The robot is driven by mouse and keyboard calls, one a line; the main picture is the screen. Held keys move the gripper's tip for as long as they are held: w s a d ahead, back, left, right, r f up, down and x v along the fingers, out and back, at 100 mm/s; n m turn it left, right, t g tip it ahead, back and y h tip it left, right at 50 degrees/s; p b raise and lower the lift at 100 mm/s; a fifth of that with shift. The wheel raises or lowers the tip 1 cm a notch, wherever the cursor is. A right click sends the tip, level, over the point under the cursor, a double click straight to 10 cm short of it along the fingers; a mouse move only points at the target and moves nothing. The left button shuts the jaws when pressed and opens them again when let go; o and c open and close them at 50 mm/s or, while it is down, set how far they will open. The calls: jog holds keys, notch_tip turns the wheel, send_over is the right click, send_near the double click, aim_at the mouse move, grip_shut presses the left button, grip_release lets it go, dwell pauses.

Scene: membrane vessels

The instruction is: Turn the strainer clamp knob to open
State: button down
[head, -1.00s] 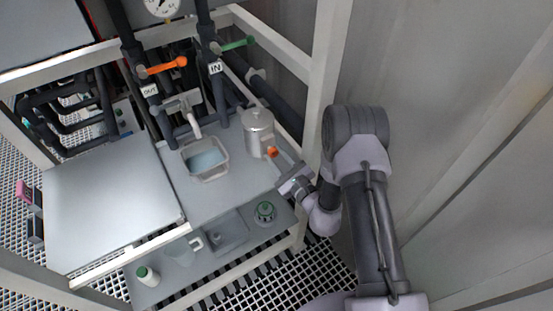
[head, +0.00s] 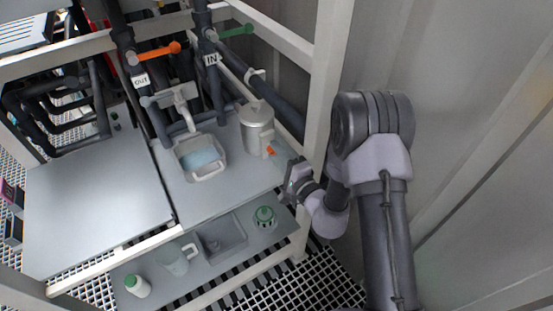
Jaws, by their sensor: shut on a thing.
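The strainer (head: 257,128) is a grey metal canister with a lid, standing upright on the grey bench top. Its small orange clamp knob (head: 270,150) sits on the canister's lower right side. My gripper (head: 276,157) reaches in from the right, with its fingers at the knob, and is shut on it. The fingers and part of the knob are small here, so the exact grip is hard to see.
A tub of bluish liquid (head: 201,157) stands left of the strainer under a tap. Pipes carry an orange valve handle (head: 158,53) and a green one (head: 236,31). A frame post (head: 322,90) rises close beside my arm. The lower shelf holds a jug (head: 176,260) and green-capped bottles.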

jog(key=n, duration=0.5)
jog(key=shift+b, duration=0.4)
jog(key=shift+n, duration=0.4)
jog(key=c, duration=1.1)
grip_release()
jog(key=shift+o, duration=0.2)
